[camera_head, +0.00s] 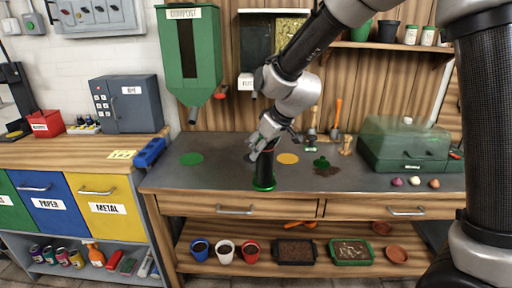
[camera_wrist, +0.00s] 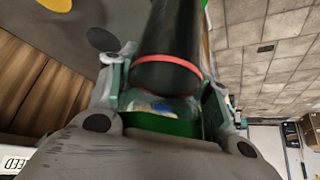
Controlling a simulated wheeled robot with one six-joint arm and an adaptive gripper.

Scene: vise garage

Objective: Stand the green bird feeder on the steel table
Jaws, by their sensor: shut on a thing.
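My gripper (camera_head: 268,140) is shut on a dark tube with green end parts, which I take to be the green bird feeder (camera_head: 265,168). In the head view it hangs upright below the fingers, its green base at or just above the steel table (camera_head: 220,178); I cannot tell if it touches. In the wrist view, the feeder (camera_wrist: 165,60) shows a black body, a red ring and a clear band. Its green end lies between the fingers of my gripper (camera_wrist: 165,98).
Green (camera_head: 191,158) and yellow (camera_head: 288,158) discs mark the tabletop. A green clear-lidded box (camera_head: 405,150) stands at the right, with small bulbs before it. Trowels stand at the back. A green compost hopper (camera_head: 188,60) hangs above. The table's front left is clear.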

